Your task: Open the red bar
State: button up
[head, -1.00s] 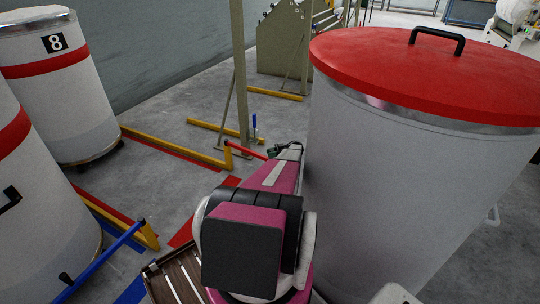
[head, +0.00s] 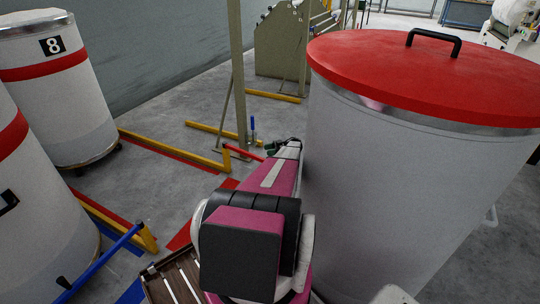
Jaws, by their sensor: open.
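The red bar (head: 243,152) is a thin, low bar in the middle of the head view. Its left end meets a short yellow post (head: 227,158) at the end of a yellow floor rail. Its right end runs toward my gripper (head: 283,143), at the far end of my pink arm. The gripper is small and dark here, close to the bar's right end; it is open. I cannot tell whether it touches the bar. The fingertips are partly hidden by my own arm.
A large grey can (head: 400,190) with a red lid (head: 420,75) stands close on the right of my arm. Can number 8 (head: 58,105) and another can (head: 35,215) stand left. A blue bar (head: 100,262) lies low at left. Yellow rails (head: 170,146) edge the floor lanes.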

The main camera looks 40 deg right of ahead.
jog(key=w+a+r, duration=0.2)
jog(key=a+r, duration=0.4)
jog(key=a, duration=0.4)
jog(key=shift+w+a+r, duration=0.15)
jog(key=shift+w+a, duration=0.05)
jog(key=shift+a, duration=0.05)
jog(key=shift+a, duration=0.1)
jog(key=w+a+r+m+t+h, duration=0.55)
jog(key=a+r+h, duration=0.2)
jog(key=a, duration=0.25)
jog(key=w+a+r+m+t+h, duration=0.5)
jog(key=w+a+r+h, duration=0.2)
jog(key=a+h, duration=0.2)
jog(key=s+a+m+g, duration=0.3)
jog(key=s+a+g, duration=1.4)
jog(key=s+a, duration=1.6)
jog(key=shift+s+f, duration=0.3)
jog(key=shift+s, duration=0.05)
jog(key=shift+g, duration=0.25)
jog(key=shift+c, duration=0.9)
